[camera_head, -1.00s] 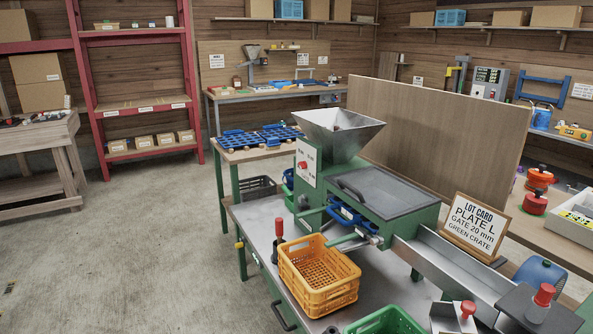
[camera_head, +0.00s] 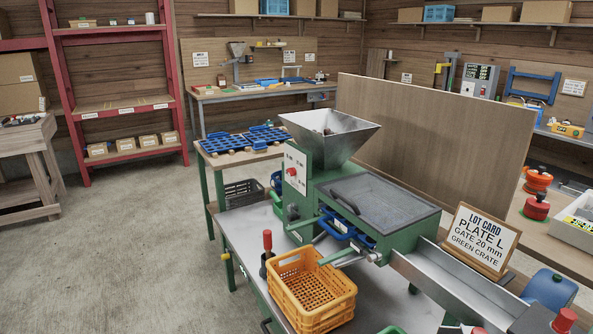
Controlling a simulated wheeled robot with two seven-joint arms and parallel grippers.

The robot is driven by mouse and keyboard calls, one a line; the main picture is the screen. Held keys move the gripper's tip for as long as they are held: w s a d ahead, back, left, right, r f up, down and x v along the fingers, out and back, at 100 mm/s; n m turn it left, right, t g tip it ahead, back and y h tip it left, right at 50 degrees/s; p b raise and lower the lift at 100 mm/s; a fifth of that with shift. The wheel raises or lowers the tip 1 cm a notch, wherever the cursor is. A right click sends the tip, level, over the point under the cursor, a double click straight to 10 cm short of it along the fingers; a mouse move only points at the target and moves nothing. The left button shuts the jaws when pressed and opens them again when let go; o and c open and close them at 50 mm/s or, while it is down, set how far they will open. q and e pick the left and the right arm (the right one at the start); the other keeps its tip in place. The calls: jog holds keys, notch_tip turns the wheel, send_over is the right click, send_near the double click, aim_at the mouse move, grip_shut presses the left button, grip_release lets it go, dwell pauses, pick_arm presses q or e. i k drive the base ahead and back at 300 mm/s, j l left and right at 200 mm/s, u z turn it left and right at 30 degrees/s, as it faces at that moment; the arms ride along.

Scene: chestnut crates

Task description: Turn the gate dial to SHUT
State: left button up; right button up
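The green sorting machine (camera_head: 384,228) stands on a metal-topped bench, with a steel hopper (camera_head: 328,138) on top. Its white front panel (camera_head: 295,168) carries small print too small to read and a red knob (camera_head: 292,171). A dark round knob (camera_head: 293,211) sits lower on the same face. I cannot tell which of them is the gate dial or where it points. The lot card (camera_head: 482,238) reads PLATE L, GATE 20 mm, GREEN CRATE. Neither of my grippers is in view.
An orange crate (camera_head: 311,291) stands on the bench before the machine, beside an upright red-handled tool (camera_head: 267,245). A metal chute (camera_head: 443,279) slopes toward the lower right. A brown board (camera_head: 428,137) stands behind the machine. The floor (camera_head: 120,250) at left is clear.

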aim_at(292, 172)
jog(key=i+j, duration=0.55)
jog(key=j, duration=0.3)
jog(key=i+j, duration=0.6)
jog(key=j, duration=0.25)
jog(key=i+j, duration=0.25)
jog(key=j, duration=0.15)
jog(key=z, duration=1.85)
